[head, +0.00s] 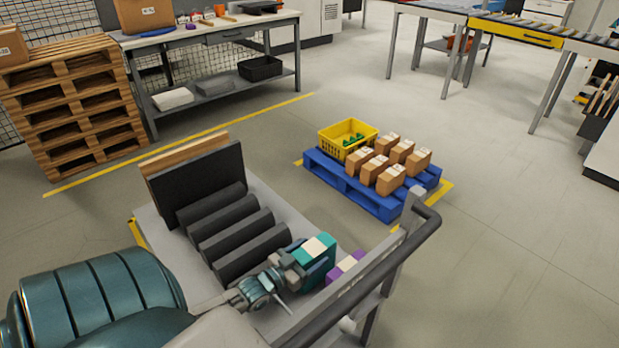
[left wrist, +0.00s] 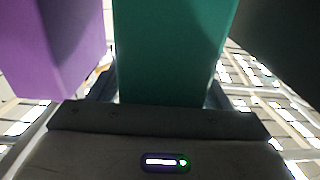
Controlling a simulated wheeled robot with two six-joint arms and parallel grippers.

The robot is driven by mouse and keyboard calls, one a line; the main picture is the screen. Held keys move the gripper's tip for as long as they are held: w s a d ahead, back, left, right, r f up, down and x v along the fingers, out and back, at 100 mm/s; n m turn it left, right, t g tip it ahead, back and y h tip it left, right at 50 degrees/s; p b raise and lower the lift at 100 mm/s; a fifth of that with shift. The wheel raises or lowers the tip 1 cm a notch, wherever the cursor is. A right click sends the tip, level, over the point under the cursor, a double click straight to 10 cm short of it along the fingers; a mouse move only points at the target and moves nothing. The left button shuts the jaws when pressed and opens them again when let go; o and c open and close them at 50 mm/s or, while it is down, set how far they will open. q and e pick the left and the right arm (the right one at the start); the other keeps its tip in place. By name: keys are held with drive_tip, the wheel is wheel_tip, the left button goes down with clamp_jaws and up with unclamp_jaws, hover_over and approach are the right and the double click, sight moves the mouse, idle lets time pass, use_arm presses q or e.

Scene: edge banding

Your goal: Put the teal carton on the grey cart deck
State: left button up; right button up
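The teal carton (head: 319,268), with a cream band on top, is at the right side of the grey cart deck (head: 285,210) in the head view, near the cart's handle. My left gripper (head: 291,270) reaches it from the left and is shut on it. In the left wrist view the teal carton (left wrist: 170,50) stands between the two dark fingers (left wrist: 163,92). I cannot tell whether its underside touches the deck. A purple carton (head: 344,267) with a cream band is just right of it, and it also shows in the left wrist view (left wrist: 58,45). My right gripper is not in view.
Dark rolls (head: 238,235) and upright boards (head: 203,183) take up the deck's left and middle. The cart's grey handle (head: 400,245) rises on the right. Beyond is a blue pallet (head: 352,188) with brown boxes and a yellow crate (head: 337,144). Floor around it is clear.

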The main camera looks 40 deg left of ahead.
use_arm(q)
drive_tip(key=shift+r, duration=0.15)
drive_tip(key=s+p, duration=0.1)
drive_tip(key=s, duration=0.6)
drive_tip(key=shift+s+a, duration=0.25)
drive_tip(key=shift+a, duration=0.1)
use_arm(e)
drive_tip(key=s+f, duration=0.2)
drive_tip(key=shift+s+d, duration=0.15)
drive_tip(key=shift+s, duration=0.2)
